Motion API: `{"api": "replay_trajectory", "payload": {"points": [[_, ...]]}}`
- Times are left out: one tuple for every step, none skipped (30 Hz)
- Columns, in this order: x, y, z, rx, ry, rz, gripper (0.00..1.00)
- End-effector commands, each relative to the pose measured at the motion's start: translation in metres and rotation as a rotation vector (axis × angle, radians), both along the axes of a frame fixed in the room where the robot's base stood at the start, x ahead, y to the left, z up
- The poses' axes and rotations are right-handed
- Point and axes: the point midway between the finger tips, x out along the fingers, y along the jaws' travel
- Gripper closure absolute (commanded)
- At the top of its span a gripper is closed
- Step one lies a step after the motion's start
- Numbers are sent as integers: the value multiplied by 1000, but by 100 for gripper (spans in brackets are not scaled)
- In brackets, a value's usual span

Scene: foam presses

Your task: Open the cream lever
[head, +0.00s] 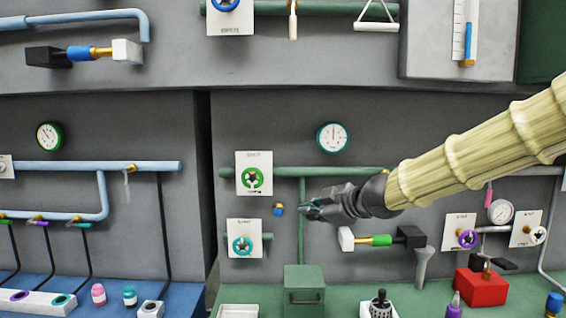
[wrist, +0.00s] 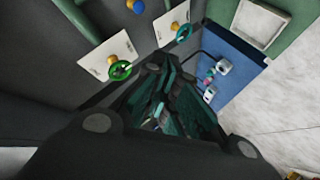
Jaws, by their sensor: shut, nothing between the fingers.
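A cream lever (head: 293,22) hangs straight down from the green pipe at the top middle of the head view. A paler grey-white lever (head: 127,186) hangs from the light blue pipe at the left. My gripper (head: 308,209) is shut and empty, pointing left in front of the lower wall panel. It is well below the cream lever and apart from it. In the wrist view my dark fingers (wrist: 165,98) lie together in the middle. I cannot make out the cream lever in the wrist view.
A green handwheel (head: 252,178) and a teal handwheel (head: 242,245) are left of my gripper, with a small blue knob (head: 278,210) close to its tips. A black-and-white handle unit (head: 382,240) is below my arm. A red box (head: 481,288) stands on the green bench.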

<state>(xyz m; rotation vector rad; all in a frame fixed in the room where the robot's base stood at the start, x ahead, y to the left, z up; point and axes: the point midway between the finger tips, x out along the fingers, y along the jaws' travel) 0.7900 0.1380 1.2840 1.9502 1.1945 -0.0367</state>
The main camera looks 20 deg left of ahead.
Motion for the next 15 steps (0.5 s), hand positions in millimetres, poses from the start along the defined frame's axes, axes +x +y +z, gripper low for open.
{"api": "replay_trajectory", "payload": {"points": [[-1, 6, 51, -15, -89, 21, 100], [-2, 9, 79, -28, -142, 32, 100], [-6, 14, 115, -46, -212, 46, 100], [-9, 17, 142, -58, -265, 55, 100], [-13, 20, 169, -72, -318, 63, 100], [-20, 23, 205, -88, -388, 71, 100], [-26, 25, 231, -101, -438, 75, 100], [-32, 27, 257, -113, -488, 77, 100], [-41, 29, 289, -127, -551, 81, 100], [-47, 29, 311, -138, -594, 80, 100], [-55, 30, 331, -147, -635, 81, 100], [-64, 31, 356, -158, -684, 80, 100], [-70, 32, 372, -166, -717, 79, 100], [-76, 32, 386, -173, -747, 78, 100], [-84, 33, 403, -180, -781, 76, 100]]}}
